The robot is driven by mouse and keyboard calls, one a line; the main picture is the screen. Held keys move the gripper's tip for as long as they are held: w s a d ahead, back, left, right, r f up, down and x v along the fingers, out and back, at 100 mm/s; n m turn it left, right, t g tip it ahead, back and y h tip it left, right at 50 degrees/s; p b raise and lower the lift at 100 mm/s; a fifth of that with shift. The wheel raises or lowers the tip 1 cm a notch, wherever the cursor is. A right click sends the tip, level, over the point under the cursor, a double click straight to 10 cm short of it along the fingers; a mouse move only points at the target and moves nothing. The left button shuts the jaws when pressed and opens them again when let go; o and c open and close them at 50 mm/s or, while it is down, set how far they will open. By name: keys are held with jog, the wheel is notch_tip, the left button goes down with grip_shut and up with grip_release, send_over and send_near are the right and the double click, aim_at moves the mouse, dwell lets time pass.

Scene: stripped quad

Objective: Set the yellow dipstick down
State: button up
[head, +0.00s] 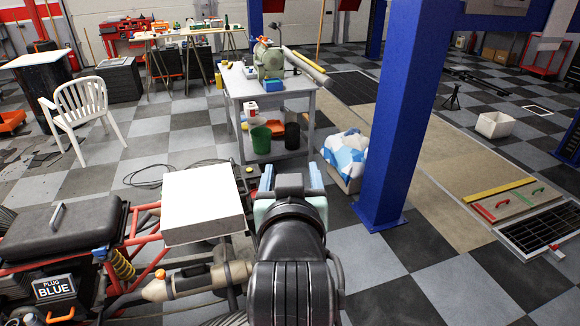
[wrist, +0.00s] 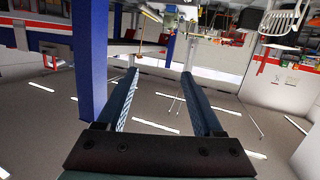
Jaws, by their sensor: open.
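My gripper (head: 291,178) is at the lower middle of the head view, just right of a white flat-topped block. It also shows in the wrist view (wrist: 159,76), where its two blue fingers stand apart with nothing between them. I cannot make out a yellow dipstick in either view. The quad (head: 75,250), with its black seat and red frame, fills the lower left of the head view. A small orange cap (head: 160,274) sits on a tan part of it. My arm hides some of what lies behind it.
The white block (head: 202,200) stands close left of my gripper. Ahead is a grey workbench (head: 255,90) with a green bucket (head: 261,139) on its lower shelf. A blue pillar (head: 393,120) and a box with a blue-and-white bag (head: 345,155) stand right. Checkered floor is open at lower right.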

jog(key=s+r+t, duration=0.4)
jog(key=s+r, duration=0.1)
jog(key=r, duration=0.5)
jog(key=s+r+t, duration=0.3)
jog(key=s+r, duration=0.2)
jog(key=r, duration=0.5)
jog(key=s+r+t, duration=0.4)
jog(key=s+r, duration=0.1)
jog(key=r, duration=0.5)
jog(key=shift+s+r+m+t, duration=0.2)
jog(key=shift+s+m+t, duration=0.1)
jog(key=shift+s, duration=0.05)
jog(key=shift+a, duration=0.1)
jog(key=shift+c, duration=1.1)
jog(key=shift+a, duration=0.1)
jog(key=shift+c, duration=0.3)
